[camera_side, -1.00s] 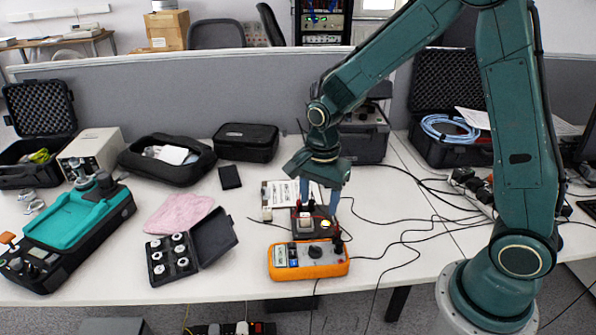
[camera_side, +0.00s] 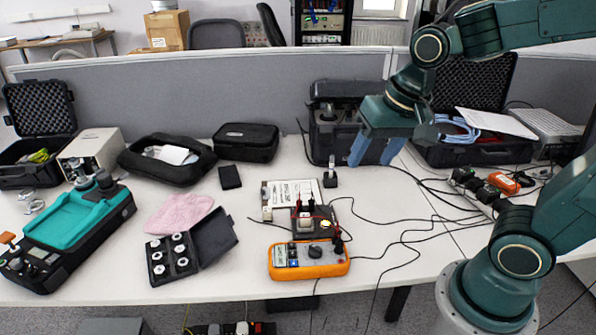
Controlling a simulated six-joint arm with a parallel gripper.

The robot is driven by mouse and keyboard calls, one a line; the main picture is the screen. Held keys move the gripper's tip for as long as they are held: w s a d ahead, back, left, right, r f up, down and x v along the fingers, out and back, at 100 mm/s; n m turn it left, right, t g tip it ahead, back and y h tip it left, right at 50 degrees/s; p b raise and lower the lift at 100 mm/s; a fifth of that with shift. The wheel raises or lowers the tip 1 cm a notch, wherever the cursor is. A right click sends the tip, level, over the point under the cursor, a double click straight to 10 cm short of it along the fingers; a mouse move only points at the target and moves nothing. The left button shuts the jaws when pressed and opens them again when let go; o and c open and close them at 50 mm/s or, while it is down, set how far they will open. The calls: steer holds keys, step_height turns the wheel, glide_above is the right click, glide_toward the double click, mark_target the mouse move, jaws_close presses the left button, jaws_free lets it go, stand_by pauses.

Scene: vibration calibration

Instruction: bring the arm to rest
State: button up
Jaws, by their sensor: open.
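My gripper (camera_side: 372,152) hangs at the end of my green arm, above the back right part of the white table (camera_side: 370,215). Its two blue fingers point down and stand apart, with nothing seen between them. It is in front of the black equipment case (camera_side: 340,140) in the picture. A small dark device with a pale top (camera_side: 306,222) stands on the table behind an orange multimeter (camera_side: 309,260), below and left of my gripper. A small black upright piece (camera_side: 330,175) stands by a printed sheet (camera_side: 291,192).
An open case of weights (camera_side: 180,250), a pink cloth (camera_side: 178,215) and a teal-and-black instrument (camera_side: 70,225) are on the left. Black cables (camera_side: 400,235) cross the right side. An open case with blue hose (camera_side: 452,130) is behind right. A grey partition (camera_side: 180,95) runs behind.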

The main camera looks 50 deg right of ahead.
steer(key=s+r+n+t, duration=0.2)
steer(key=s+r+n, duration=0.1)
steer(key=s+n, duration=0.3)
steer(key=shift+s, duration=1.1)
